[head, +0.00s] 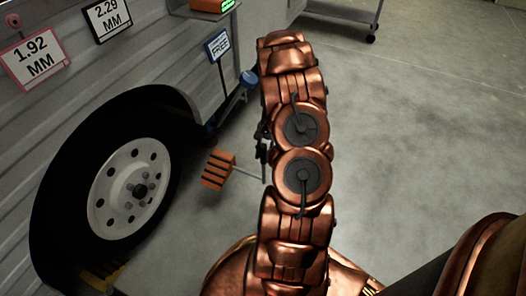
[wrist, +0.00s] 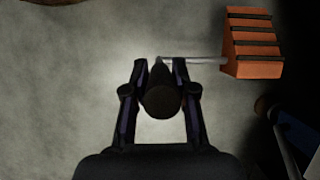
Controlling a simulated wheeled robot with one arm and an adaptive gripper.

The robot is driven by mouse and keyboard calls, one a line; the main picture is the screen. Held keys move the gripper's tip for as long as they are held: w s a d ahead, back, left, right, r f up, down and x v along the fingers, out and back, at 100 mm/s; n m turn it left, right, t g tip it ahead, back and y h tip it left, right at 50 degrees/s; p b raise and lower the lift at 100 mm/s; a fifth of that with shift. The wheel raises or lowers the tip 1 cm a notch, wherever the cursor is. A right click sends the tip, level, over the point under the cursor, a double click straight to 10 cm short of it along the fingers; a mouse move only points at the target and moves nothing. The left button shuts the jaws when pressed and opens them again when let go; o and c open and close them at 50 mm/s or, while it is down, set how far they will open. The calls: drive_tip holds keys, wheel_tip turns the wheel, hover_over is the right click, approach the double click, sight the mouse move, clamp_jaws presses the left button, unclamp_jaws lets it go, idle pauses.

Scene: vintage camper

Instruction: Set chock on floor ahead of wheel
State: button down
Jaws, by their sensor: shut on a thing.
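The chock (head: 217,169) is an orange stepped wedge with dark bands across it. A thin grey rod (head: 250,173) runs from it to my gripper (head: 262,152), which is partly hidden behind my arm. In the wrist view the chock (wrist: 252,43) is at the upper right, and my gripper (wrist: 160,68) is shut on the dark grip (wrist: 162,98) at the rod's end. The wheel (head: 128,188), a black tyre with a white rim, is left of the chock in the head view, with a gap between. I cannot tell whether the chock touches the floor (head: 430,140).
The grey camper wall (head: 150,60) carries signs and fills the left side. A yellow block (head: 103,274) lies low by the wheel's near side. A blue fitting (head: 248,79) is beyond the chock. A wheeled cart (head: 345,14) stands far back. The floor at right is clear.

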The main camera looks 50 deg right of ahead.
drive_tip(key=shift+w+a+f+b, duration=0.15)
drive_tip(key=shift+w+f+b, duration=0.55)
drive_tip(key=shift+f, duration=1.25)
drive_tip(key=shift+w+a+f+b, duration=0.2)
drive_tip(key=shift+w+f+b, duration=0.25)
drive_tip(key=shift+f+b, duration=1.05)
drive_tip(key=shift+w+a+f+b, duration=0.15)
drive_tip(key=shift+w+f+b, duration=0.3)
drive_tip(key=shift+f, duration=1.95)
drive_tip(key=shift+w+a+f, duration=0.1)
drive_tip(key=shift+w+a, duration=0.85)
drive_tip(key=shift+w, duration=2.25)
drive_tip(key=shift+w+a+f, duration=0.1)
drive_tip(key=shift+w+a, duration=0.9)
drive_tip(key=shift+w, duration=2.25)
drive_tip(key=shift+w+a+f, duration=0.1)
drive_tip(key=shift+w+a, duration=0.85)
drive_tip(key=shift+w, duration=2.35)
drive_tip(key=shift+f+p, duration=0.3)
drive_tip(key=shift+f, duration=0.35)
drive_tip(key=c, duration=0.9)
unclamp_jaws()
drive_tip(key=shift+o, duration=0.2)
drive_tip(key=shift+f, duration=0.1)
drive_tip(key=v, duration=1.2)
wheel_tip(320, 180, up, 10)
drive_tip(key=p, duration=0.6)
hover_over(214, 155)
drive_tip(key=w+d, duration=0.1)
drive_tip(key=d, duration=0.3)
